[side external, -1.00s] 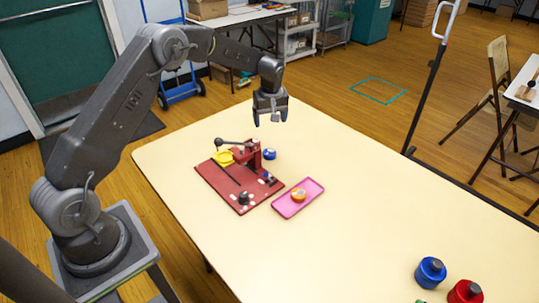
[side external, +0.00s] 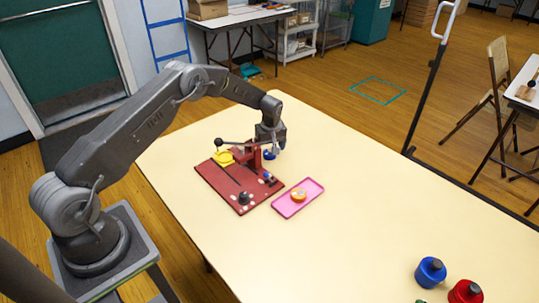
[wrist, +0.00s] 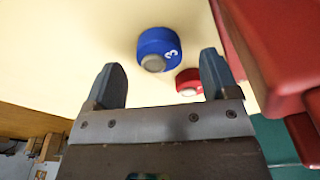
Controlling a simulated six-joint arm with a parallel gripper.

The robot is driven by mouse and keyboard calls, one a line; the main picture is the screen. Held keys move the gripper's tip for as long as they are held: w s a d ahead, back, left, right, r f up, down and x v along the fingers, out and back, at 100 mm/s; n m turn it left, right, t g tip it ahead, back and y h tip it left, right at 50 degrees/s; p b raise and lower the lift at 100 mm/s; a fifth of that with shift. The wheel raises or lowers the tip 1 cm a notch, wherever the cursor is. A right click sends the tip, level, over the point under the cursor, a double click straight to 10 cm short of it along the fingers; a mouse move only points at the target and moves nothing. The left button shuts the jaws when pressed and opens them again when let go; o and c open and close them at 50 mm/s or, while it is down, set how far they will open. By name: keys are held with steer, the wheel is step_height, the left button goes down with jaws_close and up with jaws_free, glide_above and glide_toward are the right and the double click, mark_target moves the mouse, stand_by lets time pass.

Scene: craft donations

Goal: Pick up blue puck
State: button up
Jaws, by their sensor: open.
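The blue puck (side external: 269,156) lies on the table just behind the red press, partly hidden by my gripper in the side view. In the wrist view, the blue puck (wrist: 157,45) shows a white 3 on its side and a grey round face. My gripper (side external: 271,147) is low above the puck, close beside the press. In the wrist view, my gripper (wrist: 160,70) is open and empty. The puck appears beyond the fingertips, within the gap between them. I cannot tell the exact remaining height.
The red press (side external: 248,156) on its red board (side external: 228,186) stands close beside my gripper. A smaller red round piece (wrist: 188,82) shows near the right finger. A pink tray (side external: 298,208) holds an orange piece (side external: 298,195). Blue (side external: 430,272) and red (side external: 466,292) containers stand front right.

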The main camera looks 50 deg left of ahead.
steer(key=shift+w+a+f, duration=0.1)
steer(key=shift+f, duration=1.05)
steer(key=c, duration=1)
